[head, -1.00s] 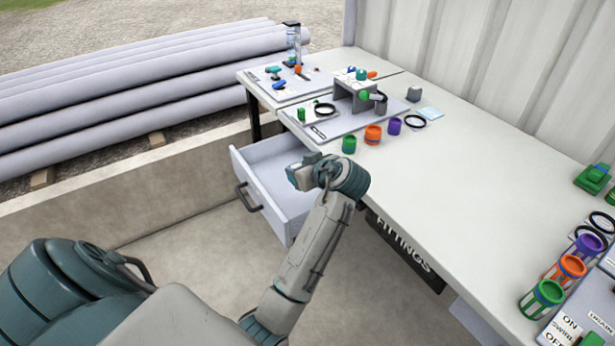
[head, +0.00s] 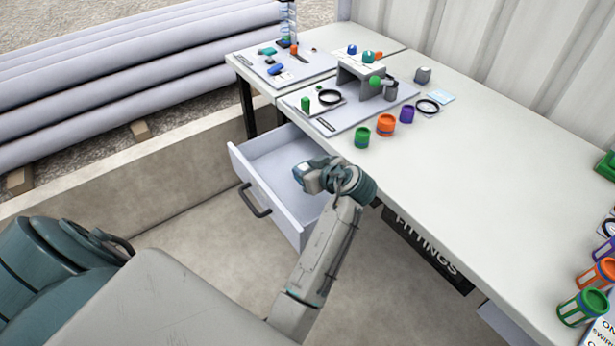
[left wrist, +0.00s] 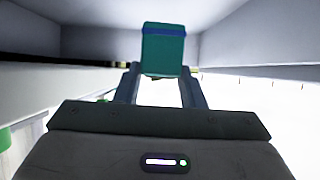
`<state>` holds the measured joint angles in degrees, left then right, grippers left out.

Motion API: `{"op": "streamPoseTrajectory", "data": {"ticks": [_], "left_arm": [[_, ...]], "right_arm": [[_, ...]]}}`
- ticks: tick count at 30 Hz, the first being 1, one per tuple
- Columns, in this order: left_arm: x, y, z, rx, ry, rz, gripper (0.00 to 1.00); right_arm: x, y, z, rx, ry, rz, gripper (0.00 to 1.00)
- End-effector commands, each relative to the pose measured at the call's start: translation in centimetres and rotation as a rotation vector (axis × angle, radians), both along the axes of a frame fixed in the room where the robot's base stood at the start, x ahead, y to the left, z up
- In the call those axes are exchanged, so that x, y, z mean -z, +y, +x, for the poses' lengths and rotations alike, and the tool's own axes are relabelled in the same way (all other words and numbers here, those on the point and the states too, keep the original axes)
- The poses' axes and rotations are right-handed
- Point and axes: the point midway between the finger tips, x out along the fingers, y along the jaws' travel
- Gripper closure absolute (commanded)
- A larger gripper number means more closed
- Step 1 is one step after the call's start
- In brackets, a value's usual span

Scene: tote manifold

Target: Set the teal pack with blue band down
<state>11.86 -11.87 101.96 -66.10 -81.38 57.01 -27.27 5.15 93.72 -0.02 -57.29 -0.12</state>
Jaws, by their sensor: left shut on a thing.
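The teal pack with a blue band (left wrist: 163,52) shows in the left wrist view, upright in the picture between the two fingers of my left gripper (left wrist: 160,84). The gripper is shut on it. In the head view my left gripper (head: 312,178) is over the open drawer (head: 268,165) below the table's front edge. Pale walls surround the pack in the wrist view. I cannot tell whether the pack touches the drawer floor. My right gripper is not in view.
The table (head: 470,170) stands right of the drawer. The visible drawer floor is bare. Several coloured strainers stand at the right edge.

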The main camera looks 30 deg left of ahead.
Motion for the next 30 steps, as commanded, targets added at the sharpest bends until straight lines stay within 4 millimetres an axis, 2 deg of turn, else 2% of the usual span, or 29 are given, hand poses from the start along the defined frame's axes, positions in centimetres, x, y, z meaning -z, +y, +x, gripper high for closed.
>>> {"op": "streamPoseTrajectory", "data": {"ticks": [5,12,21,22,25,30], "left_arm": [[1.3,0.0,0.0,0.0,0.0,0.001,0.87],[4.4,0.1,0.0,0.0,0.0,0.001,0.87],[4.7,0.1,0.0,0.0,-0.002,0.0,0.87],[4.7,0.1,0.0,0.0,-0.001,0.001,0.62],[4.6,0.1,0.0,0.0,-0.001,0.001,0.43],[4.6,0.0,0.0,0.0,-0.001,0.001,0.42]], "right_arm": [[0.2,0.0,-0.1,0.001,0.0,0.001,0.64],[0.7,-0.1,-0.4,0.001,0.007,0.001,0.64],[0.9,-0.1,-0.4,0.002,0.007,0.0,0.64],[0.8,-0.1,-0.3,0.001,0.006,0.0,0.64],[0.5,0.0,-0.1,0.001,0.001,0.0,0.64],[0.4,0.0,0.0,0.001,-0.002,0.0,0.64]]}}
